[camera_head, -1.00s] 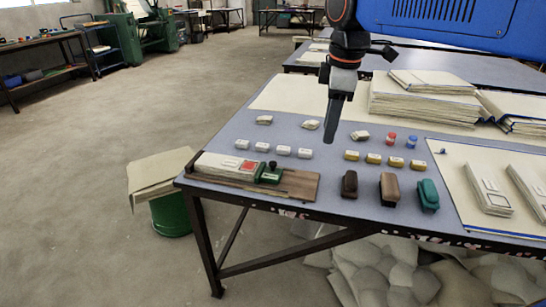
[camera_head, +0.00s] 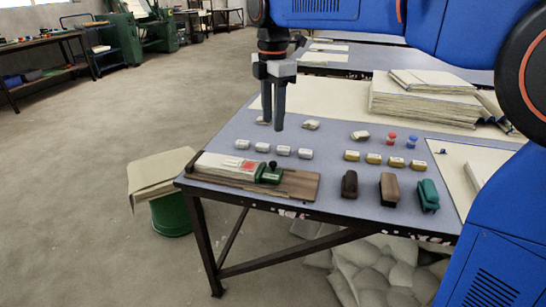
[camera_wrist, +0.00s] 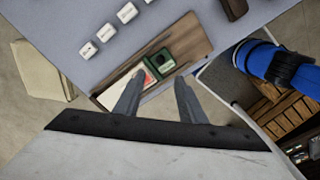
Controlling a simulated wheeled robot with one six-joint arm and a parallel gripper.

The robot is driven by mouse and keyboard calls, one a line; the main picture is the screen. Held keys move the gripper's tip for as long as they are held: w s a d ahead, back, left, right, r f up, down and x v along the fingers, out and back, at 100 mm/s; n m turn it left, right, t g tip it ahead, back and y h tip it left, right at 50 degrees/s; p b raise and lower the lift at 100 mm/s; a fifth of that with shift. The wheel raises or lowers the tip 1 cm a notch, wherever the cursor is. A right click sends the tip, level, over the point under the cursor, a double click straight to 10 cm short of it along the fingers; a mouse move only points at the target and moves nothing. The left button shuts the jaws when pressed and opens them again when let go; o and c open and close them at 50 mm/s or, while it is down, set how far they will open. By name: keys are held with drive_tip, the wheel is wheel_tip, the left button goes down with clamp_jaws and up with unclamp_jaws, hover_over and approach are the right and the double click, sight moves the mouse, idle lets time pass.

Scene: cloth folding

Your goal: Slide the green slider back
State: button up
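The green slider (camera_head: 270,175) sits on a brown wooden board (camera_head: 300,184) at the table's near left corner. It has a dark knob on top. A white block with a red patch (camera_head: 235,166) lies on the board to its left. My gripper (camera_head: 273,127) points down above the table, higher than the slider and apart from it. In the wrist view the green slider (camera_wrist: 160,63) shows beyond and between my two spread fingertips (camera_wrist: 158,80). The fingers are open with nothing between them.
Several white blocks (camera_head: 283,150) stand in a row behind the board. Yellow blocks (camera_head: 374,158) and dark, brown and teal stamp-like items (camera_head: 389,189) stand to the right. Paper stacks (camera_head: 420,98) lie at the back right.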

sight(273, 162)
wheel_tip(273, 162, down, 13)
idle(0.5)
clamp_jaws()
